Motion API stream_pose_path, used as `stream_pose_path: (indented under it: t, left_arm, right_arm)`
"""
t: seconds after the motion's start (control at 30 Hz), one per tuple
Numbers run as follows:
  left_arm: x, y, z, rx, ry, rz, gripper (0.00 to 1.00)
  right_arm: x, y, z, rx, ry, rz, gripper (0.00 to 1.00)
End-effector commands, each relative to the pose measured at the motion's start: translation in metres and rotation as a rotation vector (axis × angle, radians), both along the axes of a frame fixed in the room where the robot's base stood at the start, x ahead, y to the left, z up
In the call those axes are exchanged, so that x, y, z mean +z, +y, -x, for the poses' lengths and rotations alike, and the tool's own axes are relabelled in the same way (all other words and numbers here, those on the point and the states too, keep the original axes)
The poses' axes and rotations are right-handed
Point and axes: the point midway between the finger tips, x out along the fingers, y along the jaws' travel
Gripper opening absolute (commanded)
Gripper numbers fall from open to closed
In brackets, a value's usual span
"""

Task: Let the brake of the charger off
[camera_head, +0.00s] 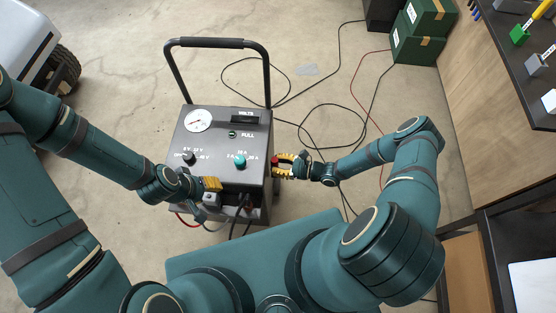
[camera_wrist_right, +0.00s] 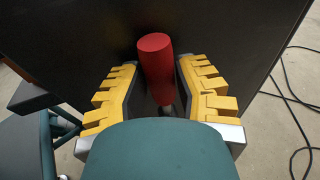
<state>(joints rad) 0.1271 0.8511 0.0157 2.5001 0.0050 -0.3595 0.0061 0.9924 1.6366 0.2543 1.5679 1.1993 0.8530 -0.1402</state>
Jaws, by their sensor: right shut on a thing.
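The charger (camera_head: 222,140) is a dark grey box with a round gauge, a black knob, a teal knob and a tall black push handle (camera_head: 212,43). A red-gripped lever (camera_wrist_right: 155,62), which looks like the brake lever, stands at its dark side panel (camera_wrist_right: 90,30). My right gripper (camera_head: 278,166) is at the charger's right side, shut on the red lever, with a yellow finger on each side of it in the right wrist view (camera_wrist_right: 158,90).
Black and red cables (camera_head: 325,110) lie looped on the floor right of the charger. Green boxes (camera_head: 418,45) stand at the back right, beside a workbench (camera_head: 500,70). A white wheeled vehicle (camera_head: 25,40) is at upper left. Floor behind the charger is mostly clear.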

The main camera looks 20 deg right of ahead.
Motion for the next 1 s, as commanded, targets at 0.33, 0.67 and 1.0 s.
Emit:
stream_pose_path:
  t: [0.33,0.67,1.0]
  left_arm:
    - [0.0023,0.0003,-0.001,0.002,-0.002,0.0,0.47]
    - [0.0022,0.0003,-0.0009,0.002,-0.002,0.0,0.47]
    - [0.0022,0.0002,-0.0008,0.002,-0.002,0.0,0.47]
  right_arm:
    - [0.0014,0.0051,0.0039,0.004,-0.051,0.015,0.0]
    - [0.0011,0.0052,0.004,0.004,-0.05,0.015,0.41]
    - [0.0001,0.0026,0.0041,0.001,-0.048,0.019,0.64]
